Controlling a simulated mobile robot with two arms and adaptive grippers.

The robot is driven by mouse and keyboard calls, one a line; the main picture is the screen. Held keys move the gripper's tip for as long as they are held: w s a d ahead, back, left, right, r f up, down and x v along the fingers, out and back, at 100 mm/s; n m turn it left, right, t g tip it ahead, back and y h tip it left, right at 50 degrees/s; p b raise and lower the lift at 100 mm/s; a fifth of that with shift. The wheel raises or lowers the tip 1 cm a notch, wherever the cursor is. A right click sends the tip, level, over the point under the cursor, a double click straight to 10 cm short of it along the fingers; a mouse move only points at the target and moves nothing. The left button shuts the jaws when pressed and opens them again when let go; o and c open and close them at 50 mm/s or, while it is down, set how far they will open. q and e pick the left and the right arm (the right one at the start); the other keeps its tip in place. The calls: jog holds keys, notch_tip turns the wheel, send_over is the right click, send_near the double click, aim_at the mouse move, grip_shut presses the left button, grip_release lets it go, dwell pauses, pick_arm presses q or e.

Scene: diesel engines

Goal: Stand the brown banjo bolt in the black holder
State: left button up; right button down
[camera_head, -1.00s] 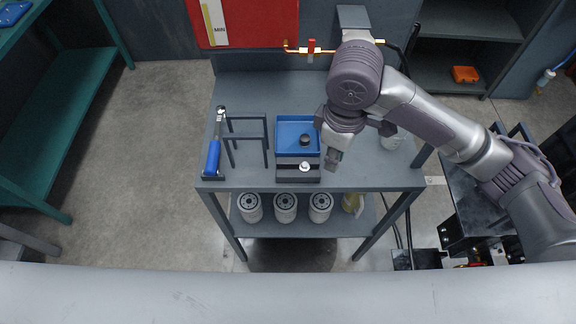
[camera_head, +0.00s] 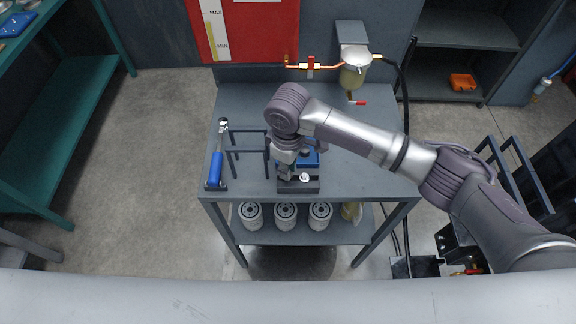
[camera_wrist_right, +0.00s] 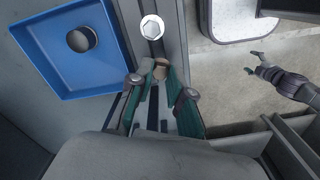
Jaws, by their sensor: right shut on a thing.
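The black holder (camera_head: 309,188) lies along the front of the grey table, before the blue tray. It is also the dark strip (camera_wrist_right: 174,25) in the right wrist view. A silver hex-headed bolt (camera_wrist_right: 152,27) stands in it. My right gripper (camera_wrist_right: 158,75) is shut on the brown banjo bolt (camera_wrist_right: 160,69), a small brown piece between the fingertips, over the holder beside the silver bolt. The fingers hide most of it, and I cannot tell whether it touches the holder. My left gripper (camera_wrist_right: 254,64) appears in the wrist view, open and empty, over the floor.
The blue tray (camera_wrist_right: 45,65) holds a black round cap (camera_wrist_right: 81,39). A dark frame (camera_head: 247,140) and a blue-handled tool (camera_head: 216,165) stand left of the holder. White filters (camera_head: 285,216) sit on the lower shelf.

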jog(key=shift+f, duration=0.4)
jog(key=shift+f, duration=0.1)
jog(key=shift+f, duration=0.15)
jog(key=c, duration=1.1)
grip_release()
notch_tip(320, 180, up, 13)
jog(key=shift+f+b, duration=0.2)
jog(key=shift+b, duration=0.6)
jog(key=shift+f, duration=0.1)
